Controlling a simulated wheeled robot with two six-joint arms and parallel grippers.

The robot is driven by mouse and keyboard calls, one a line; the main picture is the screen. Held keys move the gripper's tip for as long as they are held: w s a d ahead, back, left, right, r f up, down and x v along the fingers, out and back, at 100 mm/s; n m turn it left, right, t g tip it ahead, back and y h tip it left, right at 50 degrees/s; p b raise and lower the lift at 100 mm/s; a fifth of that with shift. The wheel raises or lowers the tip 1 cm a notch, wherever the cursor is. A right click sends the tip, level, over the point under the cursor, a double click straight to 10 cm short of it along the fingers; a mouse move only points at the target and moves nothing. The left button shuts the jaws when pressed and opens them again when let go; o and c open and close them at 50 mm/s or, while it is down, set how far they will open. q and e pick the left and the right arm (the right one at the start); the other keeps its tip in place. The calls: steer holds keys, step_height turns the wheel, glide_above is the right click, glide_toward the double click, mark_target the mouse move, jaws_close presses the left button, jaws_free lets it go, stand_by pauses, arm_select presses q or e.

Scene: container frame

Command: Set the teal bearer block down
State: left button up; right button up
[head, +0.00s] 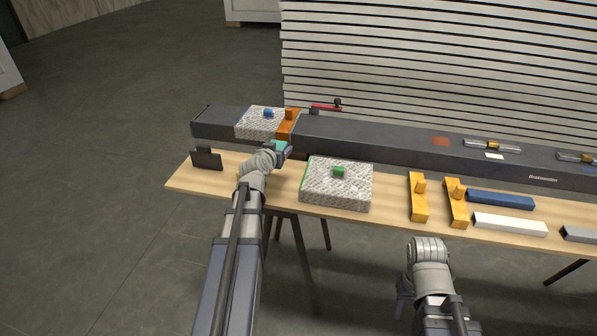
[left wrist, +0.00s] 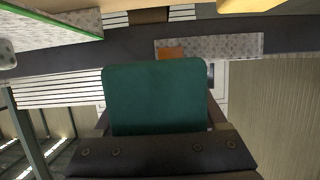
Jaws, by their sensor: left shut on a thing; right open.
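The teal bearer block (head: 279,145) is held at the tip of my left gripper (head: 280,151), in front of the dark beam and close to an orange bracket (head: 289,122). In the left wrist view the teal block (left wrist: 155,97) fills the middle, with the dark jaw body below it. Whether the block touches the beam or the bracket is hard to tell. My right gripper (head: 404,291) hangs in front of the table edge, mostly hidden by its own wrist, with nothing visible in it.
A long dark beam (head: 370,142) runs along the wooden table (head: 390,216). A speckled block with a green knob (head: 336,190) stands right of my left gripper; another with a blue knob (head: 259,124) sits on the beam. Yellow brackets (head: 418,200) and blue (head: 500,200) and white bars (head: 509,224) lie right.

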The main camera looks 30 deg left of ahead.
mark_target(280, 177)
arm_select(q)
steer(key=shift+f+b, duration=4.45)
steer(key=shift+f, duration=0.35)
steer(key=shift+r, duration=0.15)
steer(key=o, duration=1.4)
